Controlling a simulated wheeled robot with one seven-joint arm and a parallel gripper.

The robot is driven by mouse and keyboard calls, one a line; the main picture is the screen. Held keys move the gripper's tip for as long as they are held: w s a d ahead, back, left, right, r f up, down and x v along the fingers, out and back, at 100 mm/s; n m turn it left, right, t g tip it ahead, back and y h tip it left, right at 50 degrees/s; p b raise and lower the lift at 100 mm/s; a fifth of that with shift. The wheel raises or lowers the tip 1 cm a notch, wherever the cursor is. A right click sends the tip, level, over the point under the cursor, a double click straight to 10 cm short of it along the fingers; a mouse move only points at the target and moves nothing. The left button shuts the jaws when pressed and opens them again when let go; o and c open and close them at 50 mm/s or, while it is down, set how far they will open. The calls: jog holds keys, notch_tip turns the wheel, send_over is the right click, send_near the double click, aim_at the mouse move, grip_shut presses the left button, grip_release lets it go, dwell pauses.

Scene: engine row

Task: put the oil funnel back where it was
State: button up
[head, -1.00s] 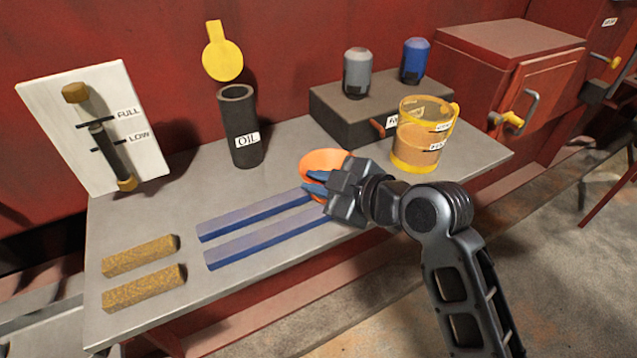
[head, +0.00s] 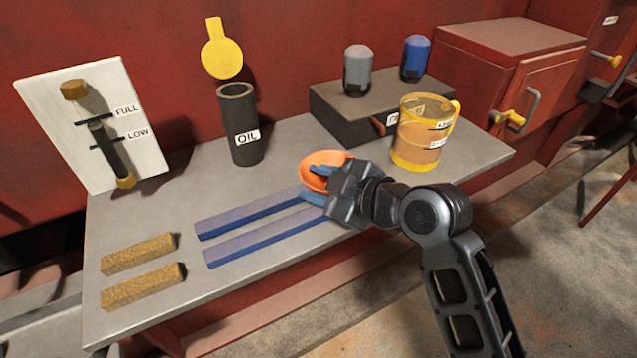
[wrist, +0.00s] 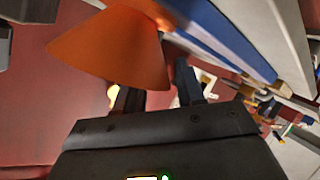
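The orange oil funnel (head: 322,158) is at the middle of the bench, by the right ends of two blue bars (head: 250,217). Its wide mouth faces up, and its lower part is hidden by my gripper. I cannot tell whether it rests on the bench. One finger overlaps the funnel in the head view and the other is nearer the bench front. In the wrist view the funnel (wrist: 110,50) shows as an orange cone just beyond the fingers (wrist: 158,88); contact is unclear.
A black OIL tube (head: 241,125) with a yellow cap (head: 222,58) stands behind. A yellow-rimmed jug (head: 422,130) is close right of my gripper. A dark box (head: 345,110) carries grey and blue bottles. Two tan blocks (head: 140,253) lie at front left.

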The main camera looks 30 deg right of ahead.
jog(key=shift+r, duration=0.1)
jog(key=shift+r, duration=0.2)
jog(key=v, duration=1.2)
jog(key=shift+s+f, duration=0.1)
jog(key=shift+f, duration=0.05)
jog(key=s+f+m+t+h, duration=0.15)
jog(key=s+f+m, duration=0.3)
jog(key=s, duration=0.45)
jog(key=s+f+m+h, duration=0.3)
jog(key=s+f+m, duration=0.15)
jog(key=s, duration=0.55)
jog(key=s+a+r+m, duration=0.1)
jog(key=s+a+r, duration=0.1)
jog(key=s, duration=0.6)
jog(key=shift+s+a+r+m+t, duration=0.2)
jog(key=shift+a+r+m+t, duration=0.2)
jog(key=shift+r, duration=0.4)
